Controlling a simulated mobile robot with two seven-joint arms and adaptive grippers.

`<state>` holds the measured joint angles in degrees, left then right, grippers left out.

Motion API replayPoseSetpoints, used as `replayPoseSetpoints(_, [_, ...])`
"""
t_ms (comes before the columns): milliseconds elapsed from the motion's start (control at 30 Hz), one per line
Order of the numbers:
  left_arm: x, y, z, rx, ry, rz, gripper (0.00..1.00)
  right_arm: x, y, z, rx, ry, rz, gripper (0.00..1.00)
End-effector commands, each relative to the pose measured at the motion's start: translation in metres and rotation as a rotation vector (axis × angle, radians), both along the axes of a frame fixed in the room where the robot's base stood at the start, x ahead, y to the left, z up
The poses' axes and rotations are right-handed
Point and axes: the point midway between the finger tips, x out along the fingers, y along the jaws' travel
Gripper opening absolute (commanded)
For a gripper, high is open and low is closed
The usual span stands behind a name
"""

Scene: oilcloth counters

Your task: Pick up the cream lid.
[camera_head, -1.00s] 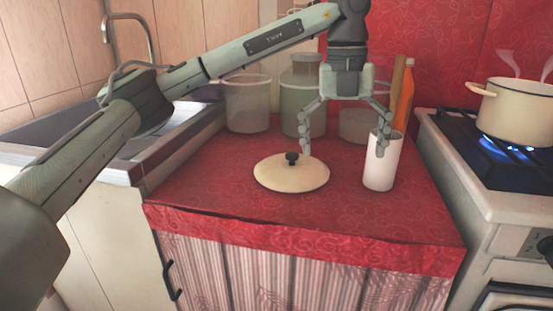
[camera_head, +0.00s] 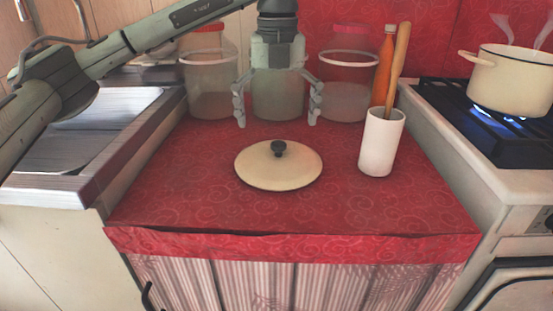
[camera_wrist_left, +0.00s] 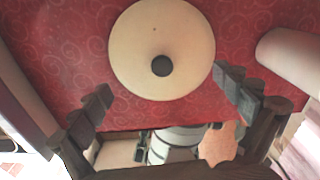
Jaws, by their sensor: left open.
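The cream lid (camera_head: 262,172) lies flat on the red oilcloth counter, with a dark knob (camera_head: 279,148) at its middle. My left gripper (camera_head: 277,121) is open and empty, pointing down above and behind the lid in the head view. In the left wrist view the lid (camera_wrist_left: 140,35) and its knob (camera_wrist_left: 161,66) show ahead of the two parted fingers (camera_wrist_left: 165,95), and nothing is between them. The fingers do not touch the lid. My right gripper is not in view.
A white holder (camera_head: 380,145) with a wooden utensil (camera_head: 399,60) stands right of the lid. Several jars, including a left one (camera_head: 210,85), and an orange bottle (camera_head: 383,70) stand behind. A cream pot (camera_head: 510,82) sits over a lit burner at right. The counter's front (camera_head: 290,215) is clear.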

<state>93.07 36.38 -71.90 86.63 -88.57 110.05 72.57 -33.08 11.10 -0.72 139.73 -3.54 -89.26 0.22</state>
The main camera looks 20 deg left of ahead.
Motion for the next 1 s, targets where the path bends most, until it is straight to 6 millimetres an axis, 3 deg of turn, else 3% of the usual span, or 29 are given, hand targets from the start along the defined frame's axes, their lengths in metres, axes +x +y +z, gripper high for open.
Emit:
replayPoseSetpoints(400, [-0.002, -0.004, -0.05, 0.001, 0.001, -0.001, 1.0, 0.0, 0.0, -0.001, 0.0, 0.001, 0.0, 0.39])
replayPoseSetpoints(633, [-0.002, -0.004, -0.051, -0.001, -0.001, -0.001, 0.99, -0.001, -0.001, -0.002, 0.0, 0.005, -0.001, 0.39])
replayPoseSetpoints(1000, [-0.002, -0.004, -0.051, -0.001, -0.001, -0.001, 0.53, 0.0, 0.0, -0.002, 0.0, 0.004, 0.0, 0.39])
